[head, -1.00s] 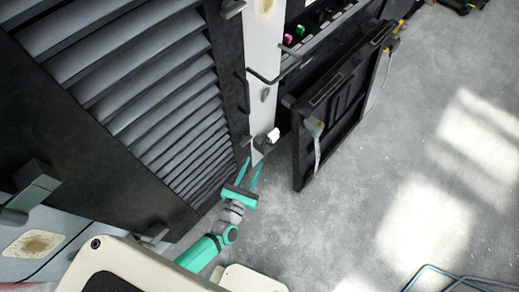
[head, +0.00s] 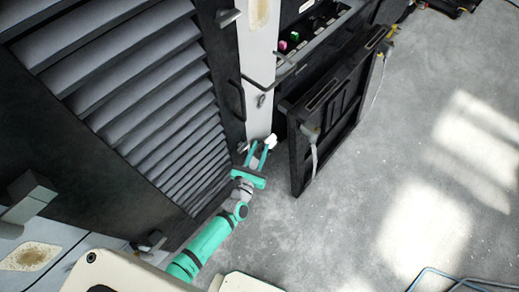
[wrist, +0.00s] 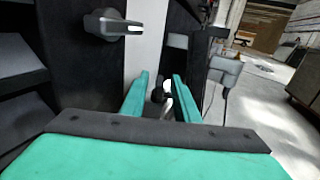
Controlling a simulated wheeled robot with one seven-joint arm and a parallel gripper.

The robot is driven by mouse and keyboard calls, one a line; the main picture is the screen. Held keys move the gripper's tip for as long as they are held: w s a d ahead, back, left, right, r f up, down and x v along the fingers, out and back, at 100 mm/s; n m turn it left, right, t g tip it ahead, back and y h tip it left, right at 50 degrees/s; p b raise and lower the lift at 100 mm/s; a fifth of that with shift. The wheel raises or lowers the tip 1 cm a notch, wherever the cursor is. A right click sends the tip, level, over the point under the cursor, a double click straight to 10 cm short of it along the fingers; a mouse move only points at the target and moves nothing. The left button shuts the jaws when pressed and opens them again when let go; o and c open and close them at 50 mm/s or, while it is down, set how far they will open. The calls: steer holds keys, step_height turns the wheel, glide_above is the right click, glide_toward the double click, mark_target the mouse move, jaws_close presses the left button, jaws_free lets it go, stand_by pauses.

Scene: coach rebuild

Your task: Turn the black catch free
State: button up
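My gripper (head: 258,151) is open at the foot of a pale post (head: 257,95), beside the lower corner of a dark louvred panel. In the wrist view its two teal fingers (wrist: 161,80) are apart. A small dark and white fitting (wrist: 158,92) shows in the gap between them. I cannot tell whether the fingers touch it. In the head view its white part (head: 271,141) shows just beyond the right fingertip. Another dark catch (wrist: 111,23) sticks out from the panel edge, up and left of the fingers in the wrist view. Which catch is the task's is unclear.
The louvred panel (head: 160,100) fills the left. A dark open panel (head: 330,120) with a hanging strap (head: 314,158) stands close on the right. A black handle bar (head: 283,73) juts out above. The grey floor (head: 400,150) is open farther right.

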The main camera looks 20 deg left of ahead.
jaws_close()
steer(key=shift+s+f+m+h, duration=0.1)
steer(key=shift+f+m+h, duration=0.05)
steer(key=shift+m+h, duration=0.15)
steer(key=shift+h, duration=0.3)
steer(key=shift+a+m+h, duration=0.1)
steer(key=shift+m+h, duration=0.3)
steer(key=shift+h, duration=0.1)
jaws_free()
